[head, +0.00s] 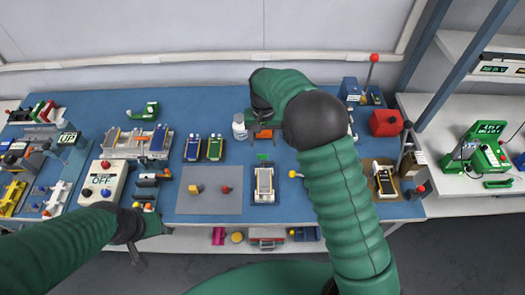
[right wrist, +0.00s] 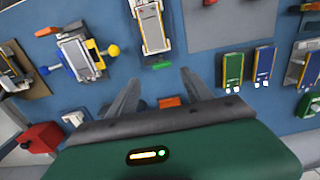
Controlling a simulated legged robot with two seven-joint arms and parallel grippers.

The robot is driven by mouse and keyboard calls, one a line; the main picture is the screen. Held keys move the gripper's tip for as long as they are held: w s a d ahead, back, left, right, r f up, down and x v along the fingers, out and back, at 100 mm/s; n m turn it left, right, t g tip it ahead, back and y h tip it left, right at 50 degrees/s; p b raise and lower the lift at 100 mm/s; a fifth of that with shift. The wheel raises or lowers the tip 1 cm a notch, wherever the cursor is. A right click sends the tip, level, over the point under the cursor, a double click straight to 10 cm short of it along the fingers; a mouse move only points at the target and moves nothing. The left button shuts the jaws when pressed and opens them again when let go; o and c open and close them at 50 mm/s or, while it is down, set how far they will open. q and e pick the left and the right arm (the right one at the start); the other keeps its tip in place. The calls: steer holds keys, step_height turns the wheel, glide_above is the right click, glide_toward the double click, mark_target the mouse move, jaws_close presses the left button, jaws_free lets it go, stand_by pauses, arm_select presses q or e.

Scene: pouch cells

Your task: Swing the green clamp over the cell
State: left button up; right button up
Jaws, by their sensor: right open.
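A silver pouch cell lies in a narrow fixture (head: 264,184) on the blue table, right of the grey mat. The green clamp (head: 262,157) is at the fixture's far end and appears off to the side of the cell's face. The right wrist view shows the fixture (right wrist: 150,24) at the top, with the green clamp (right wrist: 163,66) at its near end. My right gripper (right wrist: 158,76) is open and empty, its fingers spread on either side below the clamp. In the head view my right forearm partly hides it. My left gripper (head: 137,260) hangs at the table's front edge, its jaws unclear.
A white bottle (head: 239,127) and an orange block (head: 264,134) stand behind the fixture. A grey mat (head: 209,204) with small yellow and red pieces lies to its left. Another fixture with a yellow knob (right wrist: 113,50) is beside it. A red box (head: 385,122) is at the right.

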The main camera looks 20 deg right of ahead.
mark_target(262, 155)
steer(key=f, duration=0.5)
steer(key=w+f, duration=0.1)
steer(key=f, duration=0.2)
steer(key=shift+a+p, duration=0.15)
steer(key=shift+p, duration=0.25)
steer(key=shift+s+f, duration=0.3)
steer(key=shift+f, duration=0.05)
steer(key=shift+w+f, duration=0.1)
steer(key=shift+w, duration=0.1)
steer(key=c, duration=0.4)
jaws_close()
